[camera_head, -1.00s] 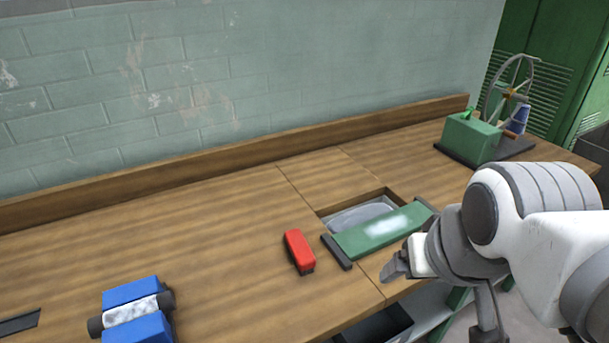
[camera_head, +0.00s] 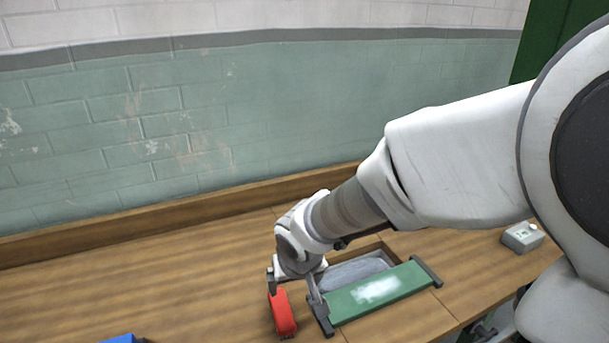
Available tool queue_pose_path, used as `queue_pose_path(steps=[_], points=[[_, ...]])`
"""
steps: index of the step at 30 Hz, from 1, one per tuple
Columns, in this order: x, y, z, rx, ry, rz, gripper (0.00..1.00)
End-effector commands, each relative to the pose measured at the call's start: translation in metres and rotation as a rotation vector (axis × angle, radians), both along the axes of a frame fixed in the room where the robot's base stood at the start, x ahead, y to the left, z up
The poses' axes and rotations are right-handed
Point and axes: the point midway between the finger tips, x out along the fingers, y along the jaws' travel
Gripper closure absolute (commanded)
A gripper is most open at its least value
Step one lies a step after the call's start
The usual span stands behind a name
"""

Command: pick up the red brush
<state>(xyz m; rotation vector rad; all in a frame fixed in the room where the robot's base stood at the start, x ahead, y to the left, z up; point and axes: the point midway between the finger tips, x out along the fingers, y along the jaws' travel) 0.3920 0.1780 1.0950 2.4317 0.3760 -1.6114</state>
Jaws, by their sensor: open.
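The red brush (camera_head: 282,314) lies on the wooden bench top, left of the green sliding panel. My gripper (camera_head: 293,292) is open and points down at the brush's far end. One finger shows at the brush's far left edge, and the other is to its right, between the brush and the panel's dark end bar. Whether either finger touches the brush I cannot tell. The wrist above hides part of the bench behind the brush.
The green panel (camera_head: 390,290) with dark end bars sits close on the right, before a recessed opening with a grey basin (camera_head: 350,272). A blue object (camera_head: 122,339) shows at the bottom left edge. A small grey box (camera_head: 522,237) is at the right.

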Motion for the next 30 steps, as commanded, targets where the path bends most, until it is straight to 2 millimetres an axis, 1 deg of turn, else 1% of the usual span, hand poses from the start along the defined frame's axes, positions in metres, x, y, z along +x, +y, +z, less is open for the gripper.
queue_pose_path(steps=[1, 5, 8, 12, 19, 22, 28, 30], points=[[-0.001, 0.007, -0.002, 0.01, 0.008, 0.01, 0.09], [0.0, 0.016, -0.012, 0.023, 0.015, 0.022, 0.09], [0.004, 0.019, -0.029, 0.025, 0.016, 0.025, 0.09], [0.015, 0.023, -0.059, 0.023, 0.017, 0.024, 0.09], [0.033, 0.029, -0.102, 0.023, 0.016, 0.023, 0.09], [0.038, 0.031, -0.113, 0.024, 0.014, 0.023, 0.09], [0.043, 0.032, -0.123, 0.023, 0.014, 0.024, 0.09], [0.045, 0.034, -0.13, 0.023, 0.014, 0.023, 0.09]])
